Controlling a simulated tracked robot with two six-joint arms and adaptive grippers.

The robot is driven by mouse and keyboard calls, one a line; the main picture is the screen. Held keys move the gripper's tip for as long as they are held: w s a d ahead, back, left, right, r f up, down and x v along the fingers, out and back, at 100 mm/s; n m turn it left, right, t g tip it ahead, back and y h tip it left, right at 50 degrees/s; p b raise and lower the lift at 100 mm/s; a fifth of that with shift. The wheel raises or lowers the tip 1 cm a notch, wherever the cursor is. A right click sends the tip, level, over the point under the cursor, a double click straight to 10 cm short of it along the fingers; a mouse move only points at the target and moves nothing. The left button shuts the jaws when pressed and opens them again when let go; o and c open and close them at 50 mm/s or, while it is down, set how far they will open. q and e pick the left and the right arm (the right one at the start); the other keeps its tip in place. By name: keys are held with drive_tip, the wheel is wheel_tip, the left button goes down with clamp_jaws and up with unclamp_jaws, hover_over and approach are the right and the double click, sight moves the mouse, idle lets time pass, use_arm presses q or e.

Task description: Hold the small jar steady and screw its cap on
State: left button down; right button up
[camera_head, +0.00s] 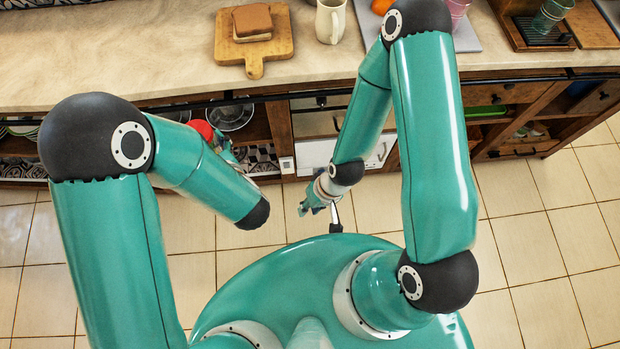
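I cannot make out the small jar or its cap in this view. My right gripper (308,207) points down and to the left in front of the cabinet, above the floor. It is small and seen at a steep angle, so its fingers and anything between them cannot be told. My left gripper is hidden behind my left forearm; only bits of the wrist show beside the shelf opening. A red rounded thing (202,129) shows just above that forearm, and I cannot tell whether it lies on the shelf.
The counter (140,50) carries a cutting board (282,48) with a sandwich-like block (252,22), a cream mug (330,20) and a grey tray (474,40). Open shelves below hold a glass bowl (230,116) and a green item (486,111). The tiled floor (540,240) is clear at right.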

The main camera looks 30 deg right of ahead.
use_arm(q)
drive_tip(key=s+a+r+n+g+y, duration=0.2)
drive_tip(key=a+n+g+y, duration=0.3)
drive_tip(key=a, duration=1)
drive_tip(key=n+y, duration=0.2)
drive_tip(key=n, duration=0.1)
drive_tip(key=shift+a+y, duration=0.15)
drive_tip(key=shift+y, duration=0.25)
